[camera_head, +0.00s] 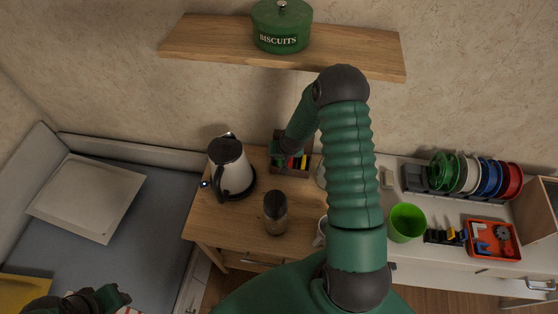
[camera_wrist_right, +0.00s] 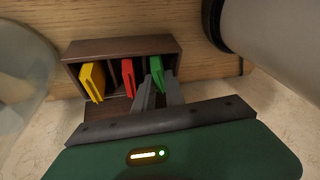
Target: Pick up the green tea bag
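The green tea bag (camera_wrist_right: 156,68) stands in a dark wooden box (camera_wrist_right: 110,47), right of a red tea bag (camera_wrist_right: 128,78) and a yellow one (camera_wrist_right: 92,82). My right gripper (camera_wrist_right: 157,82) is at the box front. Its grey fingers are a small gap apart, with the green bag's near edge at their tips; I see no clear grip. In the head view the box (camera_head: 304,139) sits at the back of the wooden counter, and my right arm partly covers it. My left gripper (camera_head: 112,297) is at the bottom left, away from the box; its fingers are unclear.
A kettle (camera_head: 228,165) stands left of the box. A dark-topped jar (camera_head: 275,212) and a white mug (camera_head: 320,232) are in front. A green cup (camera_head: 406,222) and a plate rack (camera_head: 430,183) are to the right. A shelf (camera_head: 220,42) hangs above.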

